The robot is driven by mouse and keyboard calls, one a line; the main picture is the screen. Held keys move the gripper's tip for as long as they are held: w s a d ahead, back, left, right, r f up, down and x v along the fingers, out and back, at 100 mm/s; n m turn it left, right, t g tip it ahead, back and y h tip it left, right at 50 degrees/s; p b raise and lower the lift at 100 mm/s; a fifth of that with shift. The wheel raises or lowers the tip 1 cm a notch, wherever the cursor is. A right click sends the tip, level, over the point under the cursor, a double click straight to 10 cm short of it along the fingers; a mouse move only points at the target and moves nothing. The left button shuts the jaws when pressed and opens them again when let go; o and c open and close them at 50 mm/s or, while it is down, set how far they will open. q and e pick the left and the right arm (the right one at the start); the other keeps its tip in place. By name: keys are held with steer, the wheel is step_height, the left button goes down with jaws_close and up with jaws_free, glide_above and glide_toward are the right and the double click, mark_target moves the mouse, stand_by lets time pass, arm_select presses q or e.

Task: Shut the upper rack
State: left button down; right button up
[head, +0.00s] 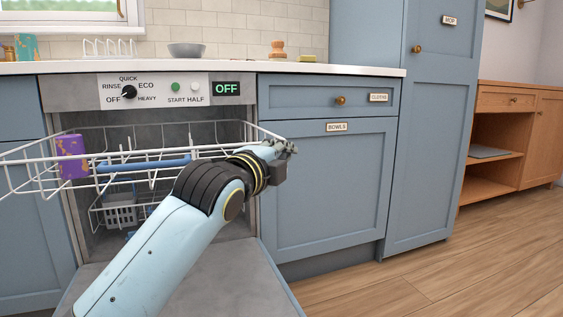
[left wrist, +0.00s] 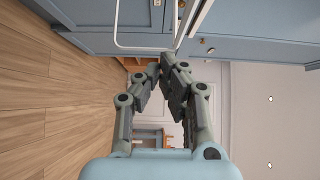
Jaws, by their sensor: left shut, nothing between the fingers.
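The upper rack (head: 262,130) is a white wire rack, pulled out of the open dishwasher. A purple patterned item (head: 72,157) stands at its left side and a blue bar (head: 145,164) lies across its middle. My left gripper (head: 287,147) is at the rack's right front corner, shut and empty. My forearm hides part of the rack's front. In the left wrist view the fingers (left wrist: 170,72) are closed together, close to the white rack wire (left wrist: 117,25); I cannot tell whether they touch it. My right gripper is out of view.
The dishwasher door (head: 235,285) is folded down below the rack. A lower rack with a grey basket (head: 120,212) sits inside. Blue cabinets (head: 335,190) stand right of the dishwasher, under a white worktop (head: 300,68). Wooden floor (head: 440,270) is clear at the right.

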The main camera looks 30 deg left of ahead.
arm_select(q)
steer(key=shift+w+a, duration=0.15)
steer(key=shift+a, duration=0.05)
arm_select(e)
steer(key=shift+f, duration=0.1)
arm_select(q)
steer(key=shift+a, duration=0.1)
